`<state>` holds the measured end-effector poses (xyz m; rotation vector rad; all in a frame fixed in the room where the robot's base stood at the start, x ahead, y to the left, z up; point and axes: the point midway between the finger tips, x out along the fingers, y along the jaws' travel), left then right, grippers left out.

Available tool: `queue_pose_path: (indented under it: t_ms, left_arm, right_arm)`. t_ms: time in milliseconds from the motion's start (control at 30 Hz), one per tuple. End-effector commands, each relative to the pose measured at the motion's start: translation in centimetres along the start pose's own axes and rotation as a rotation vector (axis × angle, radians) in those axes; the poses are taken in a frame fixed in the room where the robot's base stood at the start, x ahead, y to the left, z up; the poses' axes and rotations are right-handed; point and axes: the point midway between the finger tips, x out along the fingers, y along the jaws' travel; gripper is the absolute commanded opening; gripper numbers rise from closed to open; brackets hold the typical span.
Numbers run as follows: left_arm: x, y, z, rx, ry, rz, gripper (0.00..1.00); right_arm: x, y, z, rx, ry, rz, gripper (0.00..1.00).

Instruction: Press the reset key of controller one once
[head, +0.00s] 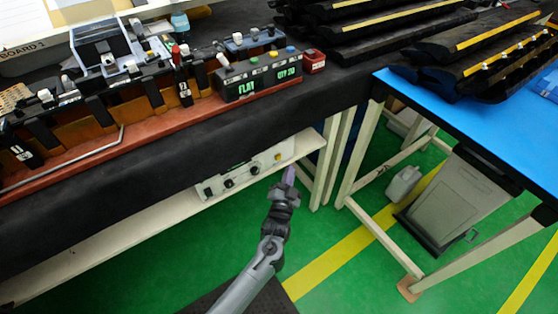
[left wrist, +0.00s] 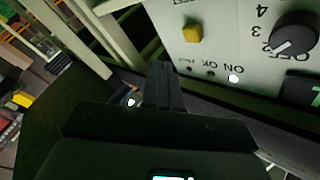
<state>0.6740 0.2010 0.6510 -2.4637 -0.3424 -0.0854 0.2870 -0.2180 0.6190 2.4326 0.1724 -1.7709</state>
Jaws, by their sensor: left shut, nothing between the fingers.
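A pale controller box (head: 243,175) with dark knobs sits on the low shelf under the bench. Its number is not readable. A yellow key (head: 278,157) is near the right end of its face. In the left wrist view the yellow key (left wrist: 192,33) stands out from the pale panel (left wrist: 222,45), near a black dial (left wrist: 294,33). The lettering beside the key is cut off. My left gripper (head: 289,177) is shut and empty, in front of the box's right end. Its shut fingers (left wrist: 161,82) are below and left of the key, apart from it. My right gripper is not in view.
The dark bench top (head: 190,140) overhangs the shelf (head: 110,235). Pale table legs (head: 330,160) stand just right of my left gripper. A grey bin (head: 455,200) stands under the blue table (head: 480,120). Green floor in front of the shelf is open.

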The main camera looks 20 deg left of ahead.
Motion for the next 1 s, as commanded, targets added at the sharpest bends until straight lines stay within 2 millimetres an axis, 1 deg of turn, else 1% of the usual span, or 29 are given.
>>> queue_pose_path:
  t_ms: [33,200,400,1000]
  left_arm:
    - [0.4,-0.2,0.4,0.001,0.001,-0.001,0.0]
    - [1.4,-1.0,1.0,0.003,0.002,0.001,0.0]
    - [2.0,-1.4,1.5,0.001,0.001,0.001,0.0]
    - [2.1,-1.5,1.6,0.002,0.0,0.001,0.0]
  right_arm:
    - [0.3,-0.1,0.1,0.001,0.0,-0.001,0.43]
    - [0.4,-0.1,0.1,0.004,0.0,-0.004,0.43]
    - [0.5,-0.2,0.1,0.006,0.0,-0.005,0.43]
    - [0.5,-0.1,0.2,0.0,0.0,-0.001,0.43]
